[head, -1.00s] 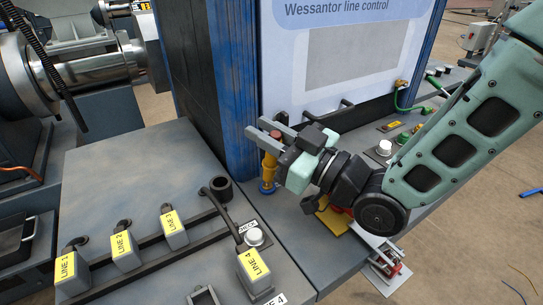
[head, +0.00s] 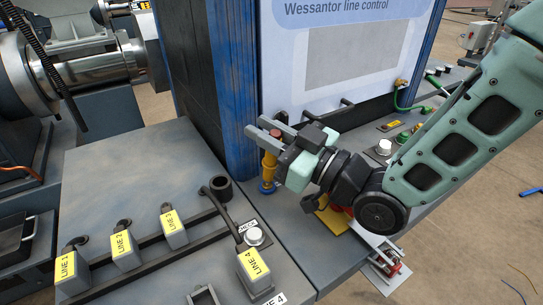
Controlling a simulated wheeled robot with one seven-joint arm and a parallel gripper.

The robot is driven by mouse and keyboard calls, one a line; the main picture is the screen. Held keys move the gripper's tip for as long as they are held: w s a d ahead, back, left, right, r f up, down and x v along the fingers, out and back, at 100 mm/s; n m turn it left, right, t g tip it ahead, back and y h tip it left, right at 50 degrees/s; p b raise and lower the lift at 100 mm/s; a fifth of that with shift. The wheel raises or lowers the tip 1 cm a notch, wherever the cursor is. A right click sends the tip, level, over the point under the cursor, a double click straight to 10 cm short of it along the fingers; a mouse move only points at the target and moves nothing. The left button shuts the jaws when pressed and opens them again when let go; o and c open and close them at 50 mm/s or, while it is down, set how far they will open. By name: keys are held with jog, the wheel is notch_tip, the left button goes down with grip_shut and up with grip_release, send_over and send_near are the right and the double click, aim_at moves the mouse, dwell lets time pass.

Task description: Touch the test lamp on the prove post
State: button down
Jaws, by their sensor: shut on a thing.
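The test lamp (head: 270,167) looks like an amber-yellow upright tool with a reddish-brown top and a blue lower end. My gripper (head: 264,131) is shut on its upper part, with grey fingers on either side. The lamp's blue end is low over the grey bench by the cabinet corner; I cannot tell whether it touches. No post is legibly marked as the prove post. A silver domed post (head: 255,236) stands beside a label reading CHECK, left of and nearer than the lamp. Another silver domed post (head: 384,147) stands to the right, behind my wrist.
Grey plugs labelled LINE 1 (head: 71,269), LINE 2 (head: 124,246) and LINE 4 (head: 253,270) sit on the left bench, with another between. A black round socket (head: 221,187) stands near the lamp. The blue cabinet (head: 233,90) rises behind. A red-and-yellow item (head: 333,219) lies below my wrist.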

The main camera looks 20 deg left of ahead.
jog(key=shift+r+p, duration=2)
jog(key=shift+r, duration=1.5)
